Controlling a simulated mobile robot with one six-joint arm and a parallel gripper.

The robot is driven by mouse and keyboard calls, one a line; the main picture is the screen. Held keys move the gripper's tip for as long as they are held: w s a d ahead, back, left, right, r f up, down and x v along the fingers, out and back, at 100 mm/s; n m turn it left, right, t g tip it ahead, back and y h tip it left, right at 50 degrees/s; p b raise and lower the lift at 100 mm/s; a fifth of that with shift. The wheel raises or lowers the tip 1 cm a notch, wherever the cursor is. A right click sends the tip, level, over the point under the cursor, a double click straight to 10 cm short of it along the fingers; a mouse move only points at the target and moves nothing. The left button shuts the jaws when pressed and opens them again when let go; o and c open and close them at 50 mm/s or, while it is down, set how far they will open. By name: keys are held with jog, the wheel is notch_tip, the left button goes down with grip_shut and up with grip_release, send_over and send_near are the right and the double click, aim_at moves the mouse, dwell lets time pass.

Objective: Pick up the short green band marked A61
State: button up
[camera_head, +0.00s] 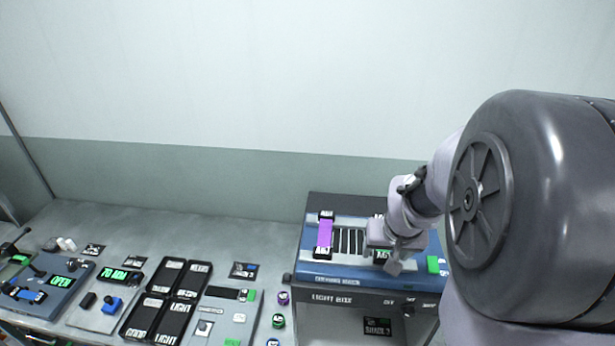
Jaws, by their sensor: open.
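My gripper (393,264) is over the right part of the blue-topped light box, open, with its fingers pointing down. Right by the fingers is a dark label (382,254) whose lettering starts like "A6"; a thin green edge shows near it, and my gripper hides most of the piece. I cannot tell whether the fingers touch it. A small bright green piece (433,265) lies further right on the box top, with no readable mark. A purple band (324,235) with dark labelled ends lies on the left of the box top.
The light box (330,281) has dark slots between the purple band and my gripper. The back bench strip (170,225) is clear.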

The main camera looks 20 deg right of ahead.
jog(key=shift+w+d+f, duration=0.1)
jog(key=shift+w+f, duration=0.25)
jog(key=shift+f, duration=0.1)
jog(key=shift+s, duration=0.15)
jog(key=shift+c, duration=1.4)
grip_shut()
